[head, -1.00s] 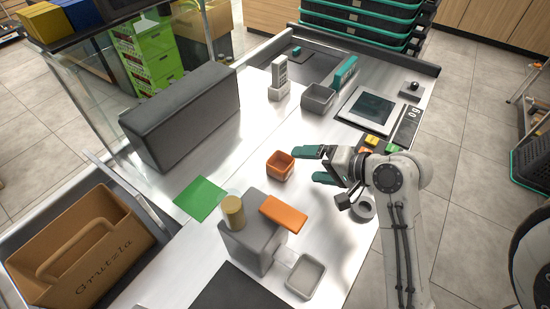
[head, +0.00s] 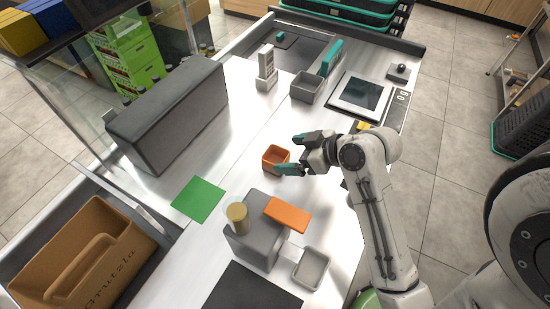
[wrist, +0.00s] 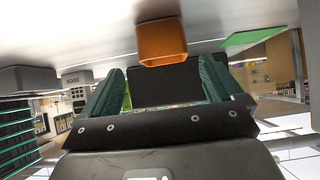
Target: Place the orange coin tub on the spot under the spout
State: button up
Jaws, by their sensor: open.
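The orange coin tub (head: 268,160) is a small, open, square-topped cup standing upright on the bright counter. My gripper (head: 286,154) is open, with its two teal fingers spread at the tub's right side; the near finger overlaps the tub's edge in the head view. In the wrist view, which is upside down, the tub (wrist: 162,44) is ahead, centred between the fingers (wrist: 160,90), and looks not gripped. A grey dispenser (head: 252,246) with a yellow cylinder and an orange slab (head: 288,216) on top stands nearer. I cannot make out a marked spot under its spout.
A shallow grey tray (head: 311,268) sits right of the dispenser. A green square (head: 198,198) lies flat to its left. A long dark grey box (head: 168,125), a grey bin (head: 306,86) and a tablet-like scale (head: 360,97) stand farther back. Counter between tub and green square is clear.

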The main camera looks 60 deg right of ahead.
aim_at(267, 156)
jog(key=shift+a+p+x, duration=0.15)
jog(key=shift+p+x, duration=0.25)
jog(key=shift+x, duration=1.45)
jog(key=shift+a+p+x, duration=0.15)
jog(key=shift+p+x, duration=0.2)
jog(key=shift+x, duration=1.45)
jog(key=shift+w+r, duration=0.1)
jog(key=c, duration=1.1)
jog(key=shift+c, duration=0.2)
jog(key=shift+r, duration=0.1)
